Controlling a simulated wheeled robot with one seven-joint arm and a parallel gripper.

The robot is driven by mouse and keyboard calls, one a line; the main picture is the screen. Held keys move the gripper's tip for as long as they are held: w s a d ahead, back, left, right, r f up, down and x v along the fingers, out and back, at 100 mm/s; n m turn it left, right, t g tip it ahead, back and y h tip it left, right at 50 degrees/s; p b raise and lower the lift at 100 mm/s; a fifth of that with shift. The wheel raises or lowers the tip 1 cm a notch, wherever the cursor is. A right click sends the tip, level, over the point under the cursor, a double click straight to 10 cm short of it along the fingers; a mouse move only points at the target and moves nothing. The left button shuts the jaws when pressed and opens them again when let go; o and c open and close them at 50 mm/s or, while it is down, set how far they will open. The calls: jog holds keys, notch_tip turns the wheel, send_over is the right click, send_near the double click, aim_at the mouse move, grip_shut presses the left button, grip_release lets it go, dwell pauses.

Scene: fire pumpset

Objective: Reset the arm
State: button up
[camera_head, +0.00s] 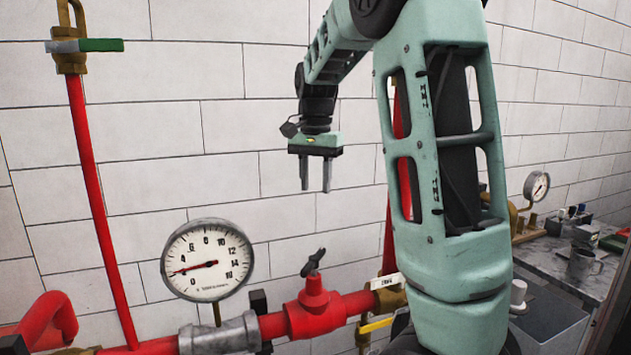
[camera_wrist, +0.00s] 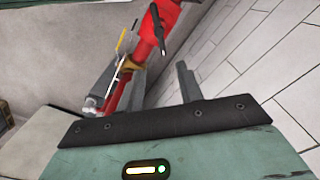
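My gripper (camera_head: 316,175) hangs at the end of my green arm in the upper middle of the head view, fingers pointing down. Its two fingers are apart with nothing between them. It is above the red valve (camera_head: 313,305) with a dark handle, clear of it. In the wrist view my gripper (camera_wrist: 145,88) also shows two separated grey fingers, with the red pipe (camera_wrist: 160,25) beyond them.
A round pressure gauge (camera_head: 207,260) stands left of the valve on the red piping. A vertical red pipe (camera_head: 92,190) with a green-handled valve (camera_head: 100,45) runs up the tiled wall. A cluttered counter (camera_head: 548,262) lies at right.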

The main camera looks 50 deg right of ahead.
dwell(0.4)
jog(key=s+a+f+n+t, duration=0.1)
jog(key=s+a+f+n, duration=0.2)
jog(key=a+f+n, duration=0.75)
jog(key=s+a+f+n+t, duration=0.2)
jog(key=a+f+n, duration=0.4)
jog(key=a, duration=0.7)
jog(key=s+a+f+n+g+b, duration=0.1)
jog(key=s+a+f+n+b, duration=0.1)
jog(key=s+a, duration=0.4)
jog(key=s+a+f+n+g+b, duration=0.2)
jog(key=s+a, duration=0.5)
jog(key=a, duration=0.4)
jog(key=f+n+b, duration=0.1)
jog(key=n+b, duration=0.1)
jog(key=shift+a+n+y, duration=0.3)
jog(key=shift+a+n, duration=0.05)
jog(key=shift+a, duration=0.05)
jog(key=shift+w, duration=0.1)
